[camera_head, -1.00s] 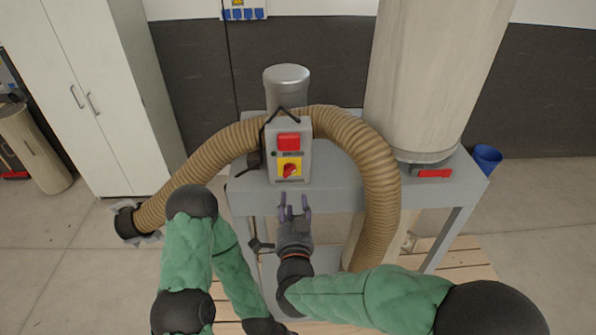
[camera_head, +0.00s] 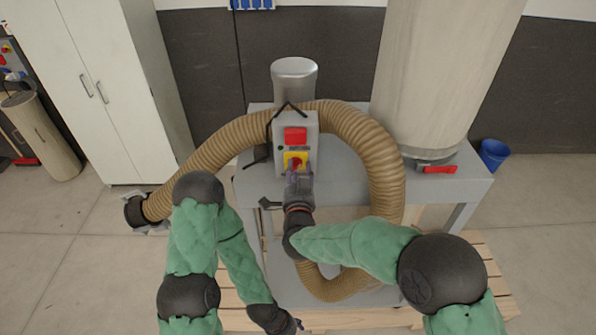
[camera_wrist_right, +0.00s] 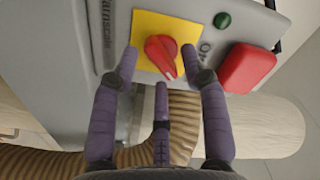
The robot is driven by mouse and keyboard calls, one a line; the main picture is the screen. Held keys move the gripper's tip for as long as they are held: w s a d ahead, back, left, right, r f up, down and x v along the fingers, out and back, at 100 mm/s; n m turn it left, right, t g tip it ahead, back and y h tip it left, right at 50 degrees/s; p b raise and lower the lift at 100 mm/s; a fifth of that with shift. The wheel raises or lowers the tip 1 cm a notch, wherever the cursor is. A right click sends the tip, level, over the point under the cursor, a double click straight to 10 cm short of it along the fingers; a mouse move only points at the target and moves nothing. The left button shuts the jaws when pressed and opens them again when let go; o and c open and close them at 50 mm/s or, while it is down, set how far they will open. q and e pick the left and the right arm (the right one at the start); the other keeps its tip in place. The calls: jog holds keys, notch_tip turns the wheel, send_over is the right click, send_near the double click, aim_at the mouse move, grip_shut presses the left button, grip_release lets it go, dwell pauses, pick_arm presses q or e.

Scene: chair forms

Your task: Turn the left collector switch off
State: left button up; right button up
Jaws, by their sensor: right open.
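The collector switch box (camera_head: 284,132) is a grey box on the collector's table, with a red rotary switch (camera_wrist_right: 161,56) on a yellow plate (camera_wrist_right: 147,28). A red block (camera_head: 295,136) sits above the plate in the head view. My right gripper (camera_head: 298,176) is at the yellow plate. In the wrist view the right gripper (camera_wrist_right: 168,62) is open, with its fingers spread on either side of the red switch; I cannot tell if they touch it. My left gripper (camera_head: 298,325) is low at the bottom edge of the head view, mostly hidden.
A ribbed brown hose (camera_head: 385,165) loops around the box. A large pale cylinder (camera_head: 440,70) stands to the right on the grey table (camera_head: 345,185). A white cabinet (camera_head: 120,100) and blue bin (camera_head: 493,153) stand farther out. A wooden pallet (camera_head: 480,270) lies below.

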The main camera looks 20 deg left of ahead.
grip_shut()
jog(key=shift+r+n+b, duration=0.2)
jog(key=shift+n+b, duration=1.3)
jog(key=shift+n, duration=3)
jog(key=shift+a, duration=0.1)
